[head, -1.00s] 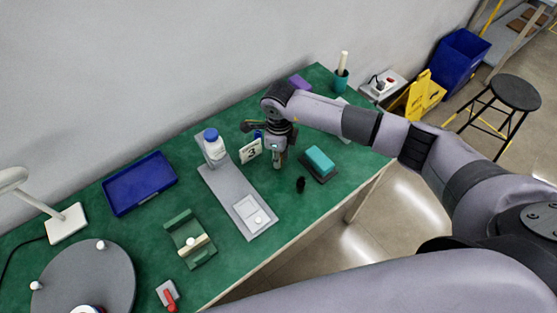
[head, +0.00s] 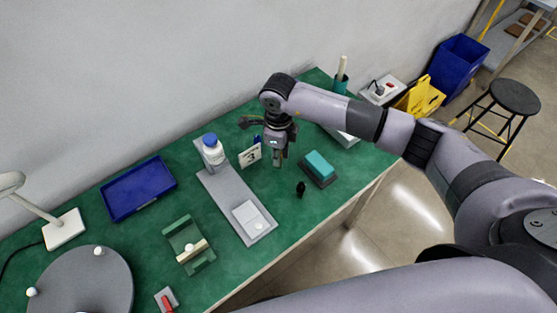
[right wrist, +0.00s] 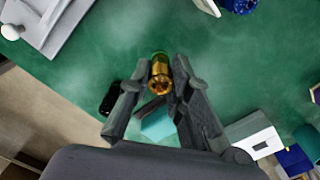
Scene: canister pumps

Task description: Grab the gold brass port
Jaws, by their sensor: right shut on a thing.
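The gold brass port (right wrist: 160,75) is a small ribbed cylinder between my right fingertips in the right wrist view. My right gripper (right wrist: 161,84) is shut on it, with one finger on each side. In the head view the right gripper (head: 278,160) points down over the green table, between the number card and the teal block. The port cannot be made out clearly there. Whether it is clear of the table is hard to tell. My left gripper is not in view.
A grey base with a white-and-blue bottle (head: 213,150) stands left of the gripper, beside a number 3 card (head: 250,156). A teal block (head: 319,164) and a small black item (head: 301,188) lie close on the right. A blue tray (head: 138,188) is farther left.

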